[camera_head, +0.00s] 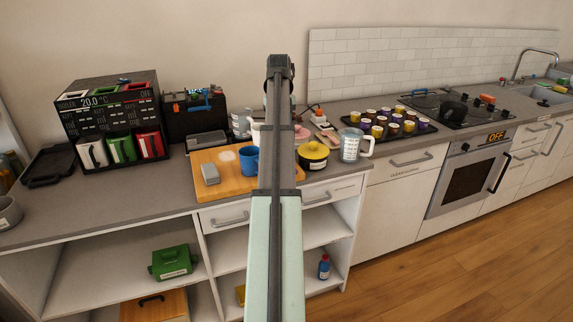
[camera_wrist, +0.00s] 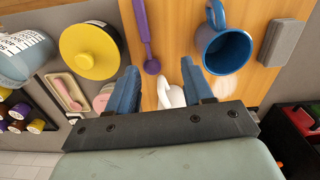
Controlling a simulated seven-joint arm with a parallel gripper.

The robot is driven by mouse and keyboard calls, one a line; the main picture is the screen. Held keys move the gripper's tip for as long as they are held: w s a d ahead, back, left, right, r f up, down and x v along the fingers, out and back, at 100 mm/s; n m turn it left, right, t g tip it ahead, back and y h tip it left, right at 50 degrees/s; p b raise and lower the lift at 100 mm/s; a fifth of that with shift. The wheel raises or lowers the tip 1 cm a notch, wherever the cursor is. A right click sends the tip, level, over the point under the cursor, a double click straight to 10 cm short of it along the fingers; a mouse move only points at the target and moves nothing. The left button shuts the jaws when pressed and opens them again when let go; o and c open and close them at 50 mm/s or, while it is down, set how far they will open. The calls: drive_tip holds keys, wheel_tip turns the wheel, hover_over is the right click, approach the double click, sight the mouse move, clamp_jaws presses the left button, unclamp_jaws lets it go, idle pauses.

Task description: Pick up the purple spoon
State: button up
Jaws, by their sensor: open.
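The purple spoon (camera_wrist: 145,35) lies on the wooden board (camera_wrist: 172,14) in the wrist view, with its bowl end toward my gripper and its handle running to the top edge. My gripper (camera_wrist: 159,67) is open, with its two blue fingers apart and nothing held between them. The spoon's bowl appears just beyond the fingertips, nearer the left finger. The height between fingers and board is hard to tell. In the head view my arm hides the spoon and the fingers; part of the wooden board (camera_head: 237,185) shows there.
A blue mug (camera_wrist: 224,47) stands right of the spoon, with a grey block (camera_wrist: 283,42) beyond it. A white object (camera_wrist: 171,93) shows between the fingers. A yellow-lidded pot (camera_wrist: 91,50) and measuring jug (camera_wrist: 22,58) stand left. Free counter shows at the far left (camera_head: 100,204).

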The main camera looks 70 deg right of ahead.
drive_tip(key=s+f, duration=0.1)
drive_tip(key=f, duration=0.3)
drive_tip(key=s+f, duration=0.1)
drive_tip(key=f, duration=0.4)
drive_tip(key=s+d+f, duration=0.1)
drive_tip(key=f, duration=0.3)
drive_tip(key=shift+s+f, duration=0.15)
drive_tip(key=shift+f, duration=0.15)
drive_tip(key=shift+c, duration=0.3)
clamp_jaws()
